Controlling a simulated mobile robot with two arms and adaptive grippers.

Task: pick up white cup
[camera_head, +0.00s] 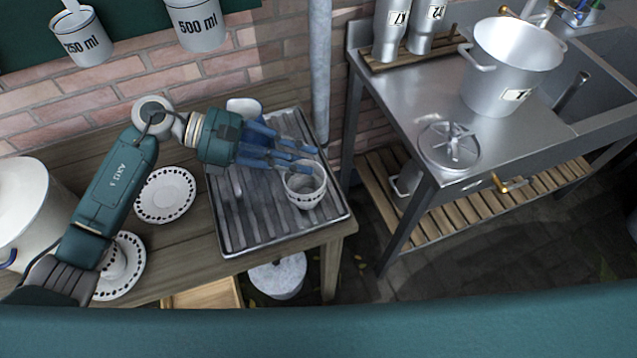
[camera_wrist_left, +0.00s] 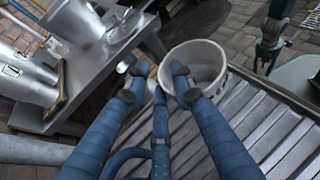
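The white cup (camera_head: 306,196) stands upright on the ribbed metal drain tray (camera_head: 232,236), near its right edge. It has a dark patterned band low on its side. My left gripper (camera_head: 308,158) reaches in from the left, its blue fingers spread at the far side of the cup's rim. In the left wrist view the cup (camera_wrist_left: 208,58) is beyond the fingers (camera_wrist_left: 155,85), and the right-hand finger overlaps its rim. Whether that finger touches the cup cannot be told. The fingers are apart with nothing between them.
Another white vessel (camera_head: 243,106) stands behind my left gripper. Patterned plates (camera_head: 165,194) lie left of the tray on the wooden table (camera_head: 190,245). A vertical pipe (camera_head: 320,75) rises behind the tray. A metal sink table (camera_head: 420,110) with a large pot (camera_head: 510,70) stands to the right.

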